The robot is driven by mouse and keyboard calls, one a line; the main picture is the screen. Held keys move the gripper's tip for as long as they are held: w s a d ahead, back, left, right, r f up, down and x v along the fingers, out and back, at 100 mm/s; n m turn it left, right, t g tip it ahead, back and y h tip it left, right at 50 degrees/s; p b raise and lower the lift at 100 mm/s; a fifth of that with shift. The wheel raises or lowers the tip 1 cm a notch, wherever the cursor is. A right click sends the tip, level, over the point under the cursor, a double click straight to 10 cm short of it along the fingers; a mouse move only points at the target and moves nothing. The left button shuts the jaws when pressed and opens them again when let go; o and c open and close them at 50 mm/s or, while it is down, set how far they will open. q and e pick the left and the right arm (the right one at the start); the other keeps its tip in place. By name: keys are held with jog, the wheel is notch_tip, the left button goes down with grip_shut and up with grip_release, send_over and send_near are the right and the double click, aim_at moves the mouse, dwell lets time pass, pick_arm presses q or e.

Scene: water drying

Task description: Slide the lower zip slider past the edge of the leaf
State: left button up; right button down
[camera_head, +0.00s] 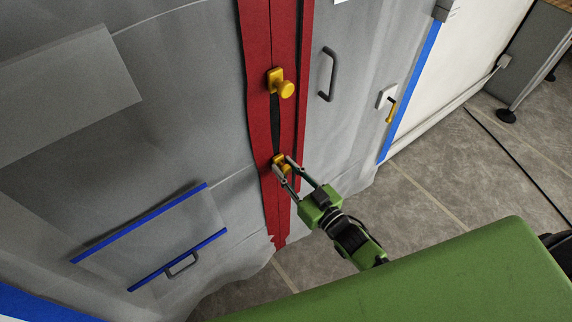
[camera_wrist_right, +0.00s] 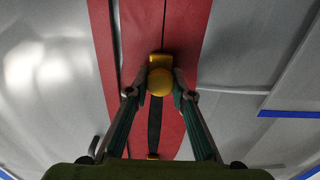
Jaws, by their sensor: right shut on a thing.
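The lower zip slider (camera_head: 279,160) is yellow with a round knob and sits on a red zip strip (camera_head: 257,60) in a grey sheet. My right gripper (camera_head: 281,167) is shut on it, one finger on each side of the knob. In the right wrist view the slider (camera_wrist_right: 160,80) lies between the fingertips (camera_wrist_right: 160,88). The upper zip slider (camera_head: 282,84) is yellow too and stands higher on the strip. A narrow dark gap (camera_head: 276,122) runs between the two sliders. Which edge is the leaf's I cannot tell. My left gripper is out of view.
A dark handle (camera_head: 328,74) is right of the strip, and a yellow lever on a white plate (camera_head: 387,97) is farther right. Blue tape (camera_head: 408,95) edges the sheet. A blue-taped panel with a handle (camera_head: 182,264) is at lower left. Tiled floor (camera_head: 420,185) is open at right.

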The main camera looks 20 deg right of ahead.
jog(key=shift+f, duration=0.6)
jog(key=c, duration=1.8)
grip_release()
jog(key=shift+o, duration=0.2)
jog(key=v, duration=1.2)
jog(key=shift+r, duration=0.1)
